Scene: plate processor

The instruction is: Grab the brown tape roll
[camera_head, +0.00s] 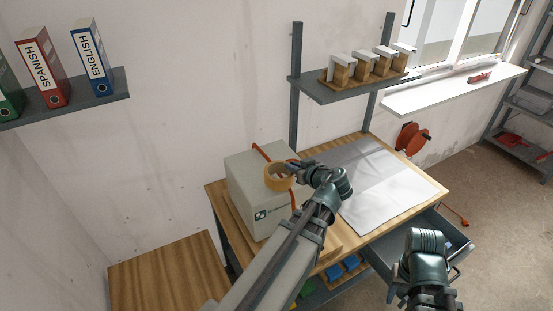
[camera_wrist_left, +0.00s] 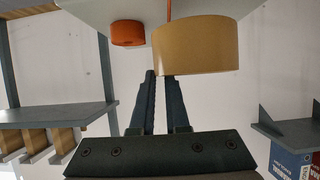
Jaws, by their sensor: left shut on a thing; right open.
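The brown tape roll (camera_head: 279,178) is at the top of the grey box (camera_head: 256,205) in the head view. In the left wrist view the tape roll (camera_wrist_left: 196,46) is large, at the tips of my left gripper's fingers (camera_wrist_left: 161,78). My left gripper (camera_head: 299,169) reaches the roll from the right and is shut on its wall. Whether the roll touches the box is not clear. My right gripper (camera_head: 428,245) is at the lower right by the open drawer, open and away from the roll; its fingertips are hard to make out.
The box stands on a wooden workbench (camera_head: 436,187) with a pale mat (camera_head: 375,180). A wall shelf (camera_head: 350,93) with several wooden blocks hangs above. An open drawer (camera_head: 375,262) sticks out in front. An orange round thing (camera_wrist_left: 128,33) is near the roll.

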